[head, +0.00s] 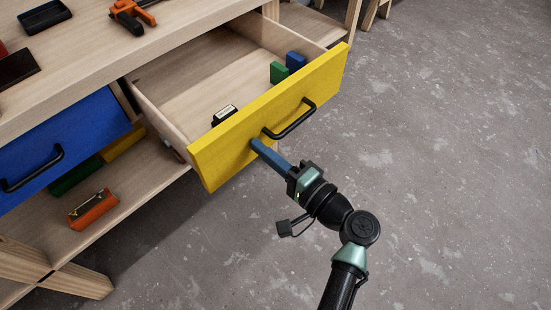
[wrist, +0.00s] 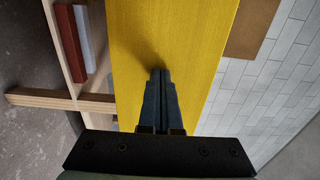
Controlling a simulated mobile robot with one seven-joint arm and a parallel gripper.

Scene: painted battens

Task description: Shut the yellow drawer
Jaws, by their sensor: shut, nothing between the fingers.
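The yellow drawer (head: 225,146) stands pulled out from the wooden workbench, with its inside showing. A black bar handle (head: 290,120) is on its yellow front. My gripper (head: 256,143) is shut and empty, its blue fingertips at the yellow front, left of and just below the handle. In the wrist view the closed fingers (wrist: 160,72) point straight at the yellow front panel (wrist: 180,30), with a faint shadow beside the tips. They look to be touching the panel or very close to it; I cannot tell which.
In the drawer lie a green block (head: 278,72), a blue block (head: 296,61) and a small black item (head: 224,114). A blue drawer (head: 60,145) at the left is shut. An orange item (head: 93,209) sits on the lower shelf. The grey floor (head: 450,150) is clear.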

